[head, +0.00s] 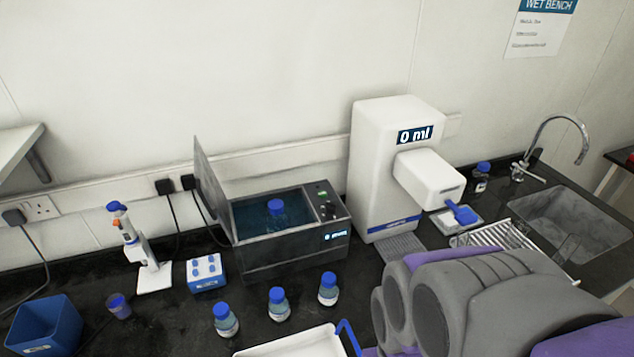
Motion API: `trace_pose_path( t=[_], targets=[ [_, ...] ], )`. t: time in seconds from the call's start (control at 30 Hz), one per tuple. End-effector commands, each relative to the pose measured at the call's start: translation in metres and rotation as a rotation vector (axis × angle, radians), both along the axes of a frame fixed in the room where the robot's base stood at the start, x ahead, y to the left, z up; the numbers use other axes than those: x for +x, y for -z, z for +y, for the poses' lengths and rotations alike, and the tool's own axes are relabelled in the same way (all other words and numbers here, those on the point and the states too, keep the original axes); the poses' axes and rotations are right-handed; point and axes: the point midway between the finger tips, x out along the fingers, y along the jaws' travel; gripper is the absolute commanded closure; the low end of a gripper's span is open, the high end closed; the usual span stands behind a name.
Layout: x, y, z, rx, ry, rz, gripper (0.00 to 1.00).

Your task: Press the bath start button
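The water bath (290,256) is a dark box on the bench, left of the white dispenser. Its lid (211,183) stands open at the left, and one blue-capped bottle (277,212) stands in the water. The control panel (326,204) on the bath's right top carries a small green spot and dark round controls. Which of these is the start button is too small to tell. A small blue label sits on the bath's front. My grey and purple arm fills the lower right, well apart from the panel. My gripper does not show.
Several blue-capped bottles (278,305) stand in front of the bath, with a white tray (290,345) nearer. A blue rack (206,273) and pipette stand (153,275) are at left. The tall white dispenser (375,170) reads 0 ml. A sink (565,222) is at right.

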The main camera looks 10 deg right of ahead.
Motion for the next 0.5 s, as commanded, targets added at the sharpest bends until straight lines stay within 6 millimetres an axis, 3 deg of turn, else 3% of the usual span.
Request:
trace_pose_path(
  t=[0.07,0.4,0.5],
  targets=[
    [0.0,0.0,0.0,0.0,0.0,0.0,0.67],
    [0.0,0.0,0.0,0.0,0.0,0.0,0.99],
    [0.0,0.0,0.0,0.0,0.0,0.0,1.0]
  ],
)
